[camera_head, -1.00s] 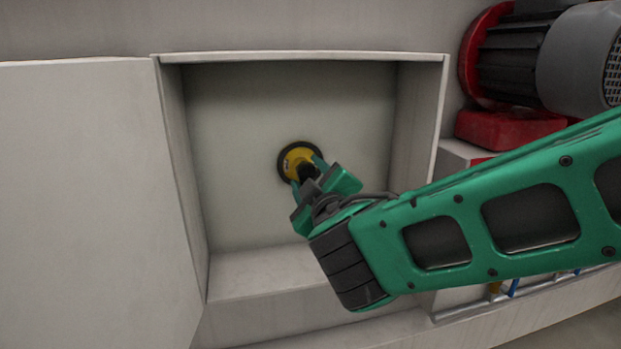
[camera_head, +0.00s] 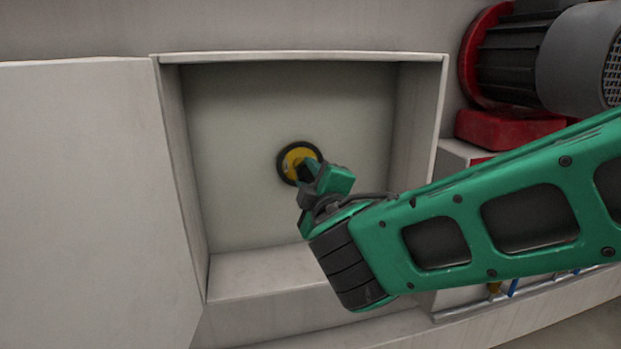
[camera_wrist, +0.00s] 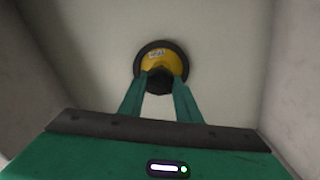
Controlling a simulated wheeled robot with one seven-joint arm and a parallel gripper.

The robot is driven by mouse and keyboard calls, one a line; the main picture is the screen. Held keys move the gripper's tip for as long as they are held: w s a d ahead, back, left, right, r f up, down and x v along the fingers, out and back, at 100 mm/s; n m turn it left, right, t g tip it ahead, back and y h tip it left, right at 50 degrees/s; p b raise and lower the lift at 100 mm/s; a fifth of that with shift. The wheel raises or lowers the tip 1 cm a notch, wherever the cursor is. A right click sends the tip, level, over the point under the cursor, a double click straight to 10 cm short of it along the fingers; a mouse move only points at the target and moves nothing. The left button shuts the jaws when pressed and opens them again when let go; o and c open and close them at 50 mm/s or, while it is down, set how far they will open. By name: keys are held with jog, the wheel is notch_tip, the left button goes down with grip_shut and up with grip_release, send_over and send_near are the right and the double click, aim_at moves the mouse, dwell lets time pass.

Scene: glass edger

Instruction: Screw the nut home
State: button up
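The dark nut (camera_wrist: 160,80) sits at the front of a yellow disc (camera_wrist: 168,60) with a black rim, on the back wall of a recess. The disc also shows in the head view (camera_head: 294,156), where my gripper hides most of the nut. My gripper (camera_wrist: 162,88) points straight at the disc. Its two green fingers lie one on each side of the nut and appear closed against it. In the head view my gripper (camera_head: 307,174) reaches into the recess from the lower right.
The square recess (camera_head: 429,130) has pale walls on all sides and a ledge below. A flat pale panel (camera_head: 85,180) lies to its left. A grey motor with a red flange (camera_head: 488,60) stands at the upper right. The recess is otherwise empty.

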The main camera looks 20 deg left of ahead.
jog(key=m, duration=0.5)
jog(key=shift+m, duration=0.3)
jog(key=m, duration=0.6)
jog(key=shift+m, duration=0.3)
jog(key=o, duration=0.7)
jog(key=shift+m, duration=0.4)
jog(key=o, duration=0.5)
jog(key=shift+o, duration=0.2)
jog(key=shift+v, duration=2.95)
